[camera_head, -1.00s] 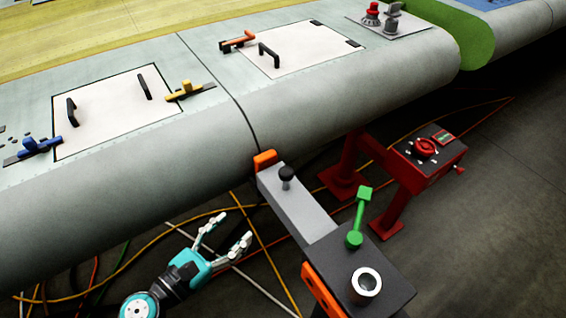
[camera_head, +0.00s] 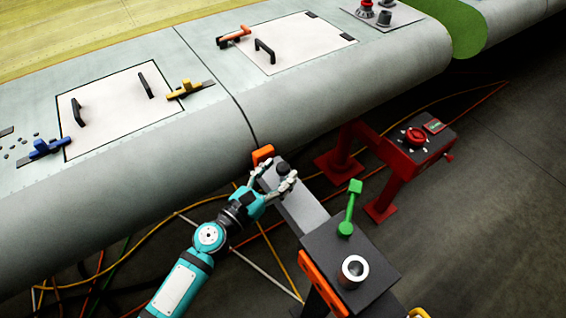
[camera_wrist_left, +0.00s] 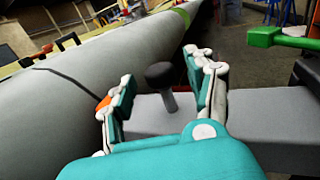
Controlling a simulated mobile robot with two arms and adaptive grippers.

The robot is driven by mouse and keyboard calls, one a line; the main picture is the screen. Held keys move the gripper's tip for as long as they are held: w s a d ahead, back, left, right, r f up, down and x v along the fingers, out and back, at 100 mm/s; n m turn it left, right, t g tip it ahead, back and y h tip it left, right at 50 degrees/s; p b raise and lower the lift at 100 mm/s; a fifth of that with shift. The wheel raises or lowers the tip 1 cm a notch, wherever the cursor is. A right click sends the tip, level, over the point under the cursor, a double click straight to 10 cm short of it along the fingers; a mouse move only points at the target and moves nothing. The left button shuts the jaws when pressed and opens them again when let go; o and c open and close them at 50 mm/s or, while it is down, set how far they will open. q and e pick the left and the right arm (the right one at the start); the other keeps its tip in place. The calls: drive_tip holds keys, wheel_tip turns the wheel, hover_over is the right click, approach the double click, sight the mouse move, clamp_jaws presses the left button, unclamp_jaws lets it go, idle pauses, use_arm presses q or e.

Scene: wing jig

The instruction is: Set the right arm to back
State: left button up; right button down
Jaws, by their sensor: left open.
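A grey jig arm (camera_head: 308,213) reaches from a dark box (camera_head: 375,275) toward the wing's rounded edge. An orange block (camera_head: 263,153) is at its tip, close to the wing; I cannot tell whether they touch. A black knob (camera_head: 284,168) stands upright on the arm. My left gripper (camera_head: 278,173) is open at the knob, one finger on either side. In the left wrist view the knob (camera_wrist_left: 160,75) stands between the open fingers (camera_wrist_left: 163,72), with gaps visible on both sides. My right gripper is not in view.
A green lever (camera_head: 351,204) and a metal ring (camera_head: 354,269) are on the box. A red stand (camera_head: 392,172) with a red dial (camera_head: 415,138) stands to the right. The wing (camera_head: 150,165) with panels and clamps fills the left and back. Cables lie on the floor.

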use_arm(q)
drive_tip(key=shift+x, duration=1.15)
clamp_jaws()
